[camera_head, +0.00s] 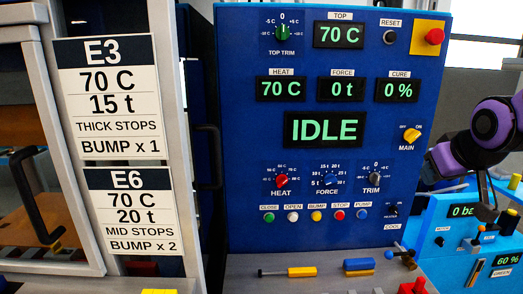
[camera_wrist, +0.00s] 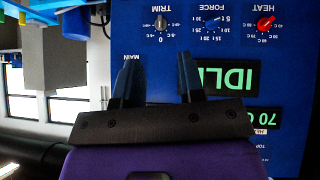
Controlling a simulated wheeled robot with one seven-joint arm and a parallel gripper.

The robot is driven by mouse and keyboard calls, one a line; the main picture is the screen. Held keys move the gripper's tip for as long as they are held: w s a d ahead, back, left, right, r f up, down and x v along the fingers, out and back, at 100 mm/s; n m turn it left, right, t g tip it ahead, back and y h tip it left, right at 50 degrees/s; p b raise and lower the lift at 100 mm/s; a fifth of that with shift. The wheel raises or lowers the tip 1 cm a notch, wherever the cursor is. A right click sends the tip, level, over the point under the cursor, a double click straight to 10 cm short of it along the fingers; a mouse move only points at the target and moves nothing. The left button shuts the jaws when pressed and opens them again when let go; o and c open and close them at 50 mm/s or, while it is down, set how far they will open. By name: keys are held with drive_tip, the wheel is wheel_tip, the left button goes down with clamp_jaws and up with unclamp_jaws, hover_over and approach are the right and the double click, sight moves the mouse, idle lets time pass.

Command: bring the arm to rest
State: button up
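My gripper (camera_wrist: 158,68) shows in the wrist view with its two dark fingers apart and nothing between them. Behind the fingers is the blue control panel (camera_wrist: 206,45), upside down in that view. In the head view my purple and black arm is at the right edge, beside the panel (camera_head: 240,150) and in front of the light blue unit. The fingers cannot be made out clearly there. The panel display (camera_head: 324,130) reads IDLE, with heat 70 C, force 0 t and cure 0 %.
Two cards, E3 (camera_head: 108,95) and E6 (camera_head: 131,208), hang at the left. A light blue unit (camera_head: 440,225) with displays stands at the lower right, under my arm. A grey ledge (camera_head: 270,268) below the panel bears a yellow-handled tool (camera_head: 300,271) and a blue and yellow piece (camera_head: 358,265).

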drive_tip(key=s+a+r+g, duration=0.1)
drive_tip(key=s+a, duration=0.1)
drive_tip(key=s, duration=0.6)
drive_tip(key=s+a+r+m+g+y, duration=0.1)
drive_tip(key=s+a+g, duration=0.1)
drive_tip(key=s, duration=0.6)
drive_tip(key=shift+s+a+r, duration=0.2)
drive_tip(key=shift+s+a, duration=0.15)
drive_tip(key=shift+a, duration=0.2)
idle(0.4)
